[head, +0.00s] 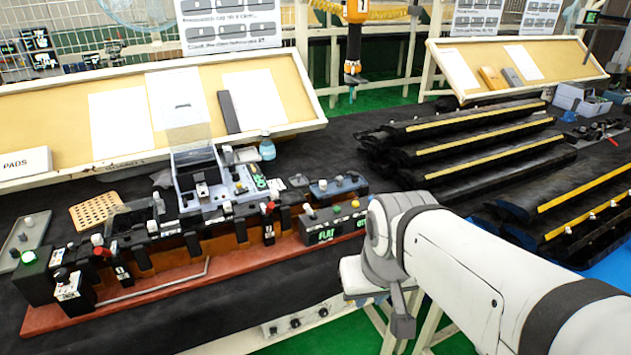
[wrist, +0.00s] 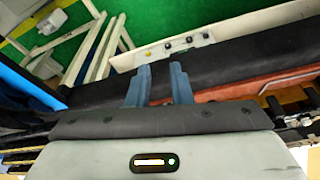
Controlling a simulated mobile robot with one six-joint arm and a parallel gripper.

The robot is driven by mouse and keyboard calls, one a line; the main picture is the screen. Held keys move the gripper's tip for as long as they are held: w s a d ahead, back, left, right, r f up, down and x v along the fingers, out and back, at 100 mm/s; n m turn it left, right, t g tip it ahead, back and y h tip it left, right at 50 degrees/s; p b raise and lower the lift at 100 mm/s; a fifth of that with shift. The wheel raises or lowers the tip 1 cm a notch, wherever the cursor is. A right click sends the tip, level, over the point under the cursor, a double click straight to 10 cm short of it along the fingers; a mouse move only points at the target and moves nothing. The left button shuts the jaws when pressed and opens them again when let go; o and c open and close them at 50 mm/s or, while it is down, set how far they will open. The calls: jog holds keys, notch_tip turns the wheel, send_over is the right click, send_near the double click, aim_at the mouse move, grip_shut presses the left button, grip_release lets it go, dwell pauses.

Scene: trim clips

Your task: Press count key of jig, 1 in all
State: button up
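The jig is a long row of black and grey blocks on a red-brown base (head: 230,263) on the dark table in the head view. A grey unit with a raised clear lid (head: 190,148) and small keys with green marks (head: 258,183) stands at its middle. A dark box with a green lit display (head: 326,235) stands at its right end. I cannot tell which key is the count key. My gripper (wrist: 159,85) shows two blue-grey fingers apart in the wrist view, with nothing between them. It is near the table's front edge, right of the jig, touching no key.
Several black rails with yellow strips (head: 480,140) lie on the right of the table. Slanted boards (head: 255,100) stand behind the jig. A blue-capped bottle (head: 267,148) stands behind the jig. A panel with knobs (wrist: 180,45) is at the table's front edge, above green floor.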

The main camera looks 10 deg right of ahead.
grip_shut()
dwell(1.2)
